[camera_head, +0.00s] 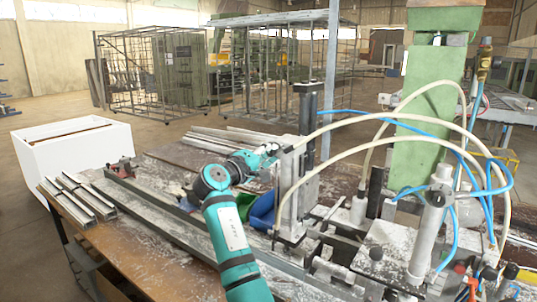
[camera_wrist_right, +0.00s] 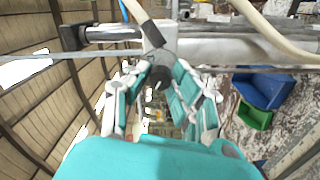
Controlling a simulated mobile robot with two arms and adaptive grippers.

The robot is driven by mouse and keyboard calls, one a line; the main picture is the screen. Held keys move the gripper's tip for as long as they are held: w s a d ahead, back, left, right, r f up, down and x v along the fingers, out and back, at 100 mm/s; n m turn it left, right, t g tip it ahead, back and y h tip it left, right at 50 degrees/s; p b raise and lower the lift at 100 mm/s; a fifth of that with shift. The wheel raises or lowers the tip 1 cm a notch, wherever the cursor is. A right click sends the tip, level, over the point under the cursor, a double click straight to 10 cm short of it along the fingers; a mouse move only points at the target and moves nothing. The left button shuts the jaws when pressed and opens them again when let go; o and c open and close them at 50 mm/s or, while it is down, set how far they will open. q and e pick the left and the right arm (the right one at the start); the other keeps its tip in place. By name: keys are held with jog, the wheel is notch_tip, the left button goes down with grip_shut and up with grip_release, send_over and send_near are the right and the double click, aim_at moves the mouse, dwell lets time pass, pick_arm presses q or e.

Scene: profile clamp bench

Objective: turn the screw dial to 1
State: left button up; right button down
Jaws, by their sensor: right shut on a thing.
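My right gripper (camera_head: 271,151) reaches up to the left side of the upright metal clamp unit (camera_head: 296,190) in the head view. In the right wrist view my right gripper (camera_wrist_right: 160,88) has its fingers on both sides of a small dark screw dial (camera_wrist_right: 159,77) and is shut on it. The dial sits below a grey fitting with a black hose end (camera_wrist_right: 153,36). The fingers hide part of the dial, and no number on it can be read. In the head view the dial is hidden behind the gripper. My left gripper is not in view.
A blue bin (camera_head: 262,213) and a green bin (camera_head: 244,205) stand below the gripper on the bench. Long metal profiles (camera_head: 160,208) lie to the left. Pale and blue hoses (camera_head: 370,117) arch across the right side, by a green machine column (camera_head: 432,100).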

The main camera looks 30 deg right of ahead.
jog(key=c, duration=1.1)
grip_release()
jog(key=shift+a, duration=0.1)
jog(key=v, duration=1.1)
jog(key=shift+a, duration=0.4)
jog(key=shift+s, duration=0.1)
